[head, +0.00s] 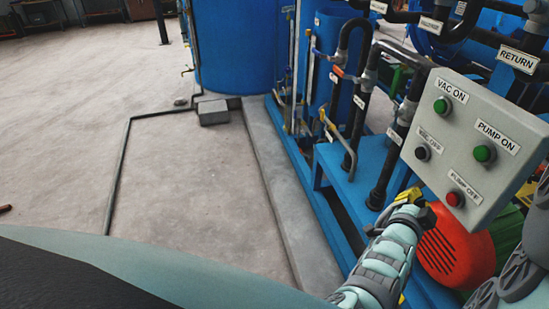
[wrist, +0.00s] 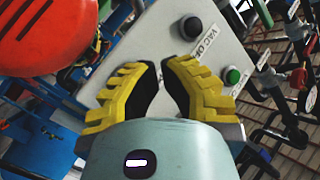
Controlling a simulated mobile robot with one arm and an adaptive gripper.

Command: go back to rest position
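My gripper (head: 410,198) is in front of the lower left of the grey control box, at the end of my pale green arm. In the wrist view, my gripper (wrist: 160,66) has yellow ridged fingers with black inner pads. The tips are close together with a narrow gap between them, and nothing shows held there. The grey control box (head: 480,145) carries green VAC ON and PUMP ON buttons, a dark VAC OFF button and a red PUMP OFF button. The wrist view shows the dark VAC OFF button (wrist: 191,27) and a green button (wrist: 232,76) beyond the fingers.
A red-orange motor housing (head: 455,245) is close to my gripper, below the box. Black pipes (head: 395,150) rise from the blue skid (head: 345,180) left of the box. A large blue tank (head: 235,45) stands behind. Open concrete floor (head: 190,180) lies to the left.

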